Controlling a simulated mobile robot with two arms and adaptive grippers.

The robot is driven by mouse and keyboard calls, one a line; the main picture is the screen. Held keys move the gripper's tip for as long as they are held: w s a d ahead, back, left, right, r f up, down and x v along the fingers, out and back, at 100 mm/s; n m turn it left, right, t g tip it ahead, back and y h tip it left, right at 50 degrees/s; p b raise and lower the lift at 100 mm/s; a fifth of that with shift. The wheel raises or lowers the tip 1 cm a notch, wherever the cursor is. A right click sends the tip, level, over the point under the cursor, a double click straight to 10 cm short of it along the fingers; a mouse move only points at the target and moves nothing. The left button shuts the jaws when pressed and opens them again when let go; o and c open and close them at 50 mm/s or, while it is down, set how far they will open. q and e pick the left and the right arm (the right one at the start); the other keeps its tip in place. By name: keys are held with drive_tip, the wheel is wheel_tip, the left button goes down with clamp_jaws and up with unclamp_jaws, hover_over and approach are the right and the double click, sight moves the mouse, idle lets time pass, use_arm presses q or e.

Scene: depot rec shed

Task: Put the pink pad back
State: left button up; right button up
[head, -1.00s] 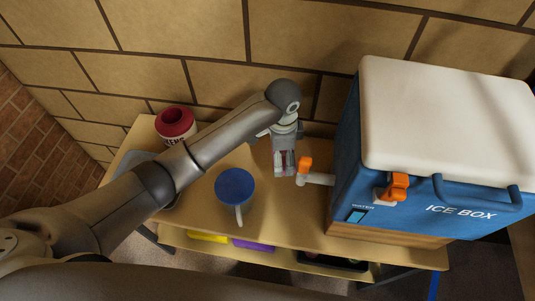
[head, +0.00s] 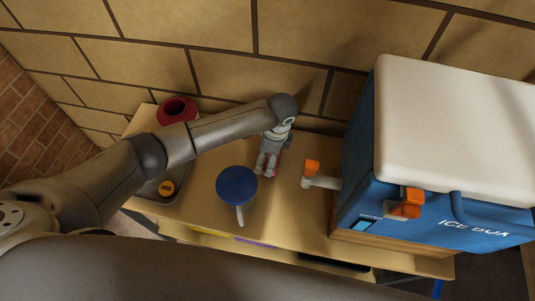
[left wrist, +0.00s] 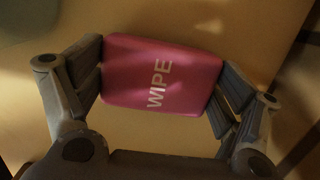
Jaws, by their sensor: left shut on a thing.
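The pink pad (left wrist: 160,72), marked "WIPE", is held between the two fingers of my left gripper (left wrist: 162,85) in the left wrist view. The fingers press on its left and right edges. In the head view my left gripper (head: 267,163) points down over the wooden table, between the blue-lidded mug and the ice box tap. Only a little pink shows there beside the fingers. I cannot tell the gap between pad and tabletop. My right gripper is not in view.
A blue-topped mug (head: 237,186) stands left of the gripper. A blue ice box (head: 360,185) with an orange-handled tap (head: 311,172) is at right. A grey tray (head: 147,196) holding an orange item (head: 166,188) and a red-topped pot (head: 177,110) are at left. A brick wall is behind.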

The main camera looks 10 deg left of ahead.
use_arm(q)
drive_tip(key=shift+f, duration=0.2)
drive_tip(key=o, duration=0.8)
drive_tip(key=shift+c, duration=0.2)
drive_tip(key=shift+r, duration=0.15)
wheel_tip(320, 180, up, 12)
drive_tip(key=d+b, duration=0.1)
drive_tip(key=d, duration=0.1)
drive_tip(key=shift+f, duration=0.2)
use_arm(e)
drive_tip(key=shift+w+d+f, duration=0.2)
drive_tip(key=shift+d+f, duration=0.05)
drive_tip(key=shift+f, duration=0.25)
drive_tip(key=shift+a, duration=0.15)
